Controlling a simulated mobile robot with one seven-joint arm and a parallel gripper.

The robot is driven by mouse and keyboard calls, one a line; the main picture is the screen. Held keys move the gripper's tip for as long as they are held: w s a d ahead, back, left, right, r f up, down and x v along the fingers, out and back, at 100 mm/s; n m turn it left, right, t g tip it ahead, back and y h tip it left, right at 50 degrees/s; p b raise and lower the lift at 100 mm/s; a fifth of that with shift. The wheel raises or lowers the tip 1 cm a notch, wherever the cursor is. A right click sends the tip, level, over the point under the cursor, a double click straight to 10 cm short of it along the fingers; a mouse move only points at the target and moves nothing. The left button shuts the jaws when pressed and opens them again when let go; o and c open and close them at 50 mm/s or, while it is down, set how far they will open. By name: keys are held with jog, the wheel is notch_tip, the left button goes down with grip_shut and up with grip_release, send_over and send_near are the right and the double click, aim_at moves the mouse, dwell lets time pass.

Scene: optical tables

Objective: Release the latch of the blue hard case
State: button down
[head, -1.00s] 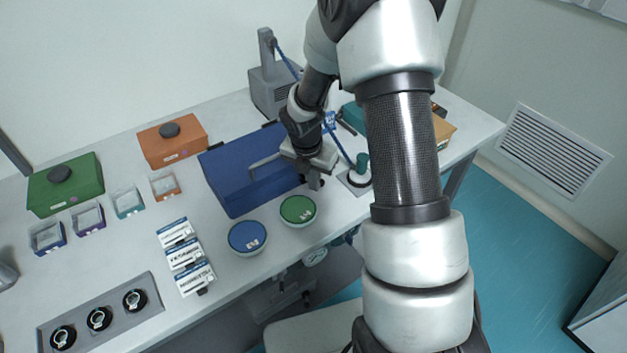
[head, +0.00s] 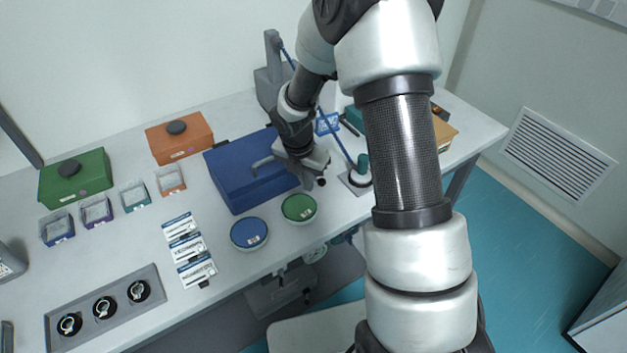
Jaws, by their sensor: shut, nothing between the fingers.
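The blue hard case (head: 238,178) stands on the table at the middle of the head view, its lid down. A grey handle-like bar (head: 262,162) shows at its top, near my wrist. My gripper (head: 318,182) is at the right end of the case, close to its front right corner. Its fingers are small in the picture and look shut and empty. I cannot tell whether they touch the case. The latch itself is not clearly visible; my wrist and gripper cover part of the case's right side.
A blue-lidded round dish (head: 249,233) and a green-lidded one (head: 298,208) stand in front of the case. An orange box (head: 180,145) and a green box (head: 75,185) stand to the left. A rod stand (head: 358,178) is right of my gripper. Labelled packs (head: 187,248) lie front left.

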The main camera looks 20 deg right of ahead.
jog(key=v, duration=1)
jog(key=shift+s+r, duration=0.25)
jog(key=shift+s, duration=0.2)
jog(key=shift+d+r, duration=0.1)
jog(key=s+d+r+m+t, duration=0.2)
jog(key=s+r+m, duration=0.7)
jog(key=r+m, duration=0.4)
jog(key=s+r+m+t, duration=0.1)
jog(key=s+r+m, duration=0.2)
jog(key=s+m, duration=0.4)
jog(key=s+a+r+m+y, duration=0.1)
jog(key=s+r+m, duration=0.3)
jog(key=s+m, duration=0.3)
jog(key=shift+t+y, duration=0.3)
jog(key=shift+t, duration=0.1)
